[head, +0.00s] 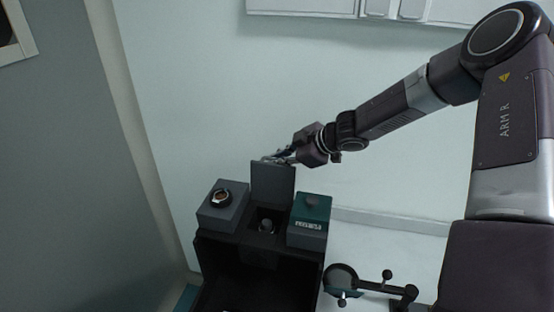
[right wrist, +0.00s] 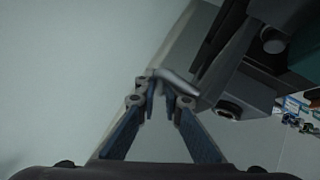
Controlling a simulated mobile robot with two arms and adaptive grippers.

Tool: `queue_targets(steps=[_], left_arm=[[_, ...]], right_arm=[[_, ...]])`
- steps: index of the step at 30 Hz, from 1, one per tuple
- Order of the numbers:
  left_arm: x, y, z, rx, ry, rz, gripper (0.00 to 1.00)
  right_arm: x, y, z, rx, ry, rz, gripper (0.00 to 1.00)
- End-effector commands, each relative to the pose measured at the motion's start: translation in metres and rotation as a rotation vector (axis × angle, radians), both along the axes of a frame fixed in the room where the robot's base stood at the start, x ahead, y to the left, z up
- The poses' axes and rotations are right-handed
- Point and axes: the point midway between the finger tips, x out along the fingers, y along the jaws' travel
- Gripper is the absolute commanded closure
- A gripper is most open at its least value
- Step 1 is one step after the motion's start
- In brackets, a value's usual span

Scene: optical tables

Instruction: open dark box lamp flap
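The dark box (head: 258,274) stands at the bottom middle of the head view. Its grey flap (head: 272,185) stands upright at the back of the top, over an opening with a small dark round part (head: 266,226) in it. My right gripper (head: 272,159) is at the flap's top edge. In the right wrist view, the right gripper's fingers (right wrist: 165,98) are apart with a visible gap. A light grey bar (right wrist: 180,82) lies by the fingertips; whether they touch it is unclear. My left gripper is not in view.
A grey block with a ring on top (head: 222,204) sits left of the flap. A green-topped block with a knob (head: 311,216) sits to its right. A black jointed stand (head: 372,285) is at the lower right.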

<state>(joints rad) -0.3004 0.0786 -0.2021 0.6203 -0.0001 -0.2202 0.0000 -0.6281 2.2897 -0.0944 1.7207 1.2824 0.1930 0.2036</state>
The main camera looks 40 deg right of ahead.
Motion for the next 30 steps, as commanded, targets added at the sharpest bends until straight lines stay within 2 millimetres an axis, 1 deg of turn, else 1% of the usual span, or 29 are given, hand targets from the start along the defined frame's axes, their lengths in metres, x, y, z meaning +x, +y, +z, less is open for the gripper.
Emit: queue_targets(steps=[1, 3, 10, 12, 16, 20, 30], left_arm=[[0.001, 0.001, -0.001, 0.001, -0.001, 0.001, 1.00], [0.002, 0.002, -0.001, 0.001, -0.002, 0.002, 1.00], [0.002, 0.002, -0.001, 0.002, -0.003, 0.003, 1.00], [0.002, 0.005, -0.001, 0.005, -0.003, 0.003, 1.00], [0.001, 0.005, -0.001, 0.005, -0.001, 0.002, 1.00], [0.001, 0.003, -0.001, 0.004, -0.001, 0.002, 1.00], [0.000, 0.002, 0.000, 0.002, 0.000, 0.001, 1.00]], right_arm=[[-0.006, -0.002, -0.010, -0.003, 0.020, -0.005, 0.82], [-0.006, -0.002, -0.010, -0.003, 0.020, -0.005, 0.74], [-0.007, -0.002, -0.011, -0.003, 0.021, -0.004, 0.74], [-0.007, -0.002, -0.011, -0.003, 0.021, -0.004, 0.74], [-0.009, -0.003, -0.008, -0.003, 0.020, -0.004, 0.74], [-0.017, -0.004, 0.002, -0.003, 0.016, -0.003, 0.74], [-0.053, -0.014, 0.041, -0.008, 0.003, -0.002, 0.74]])
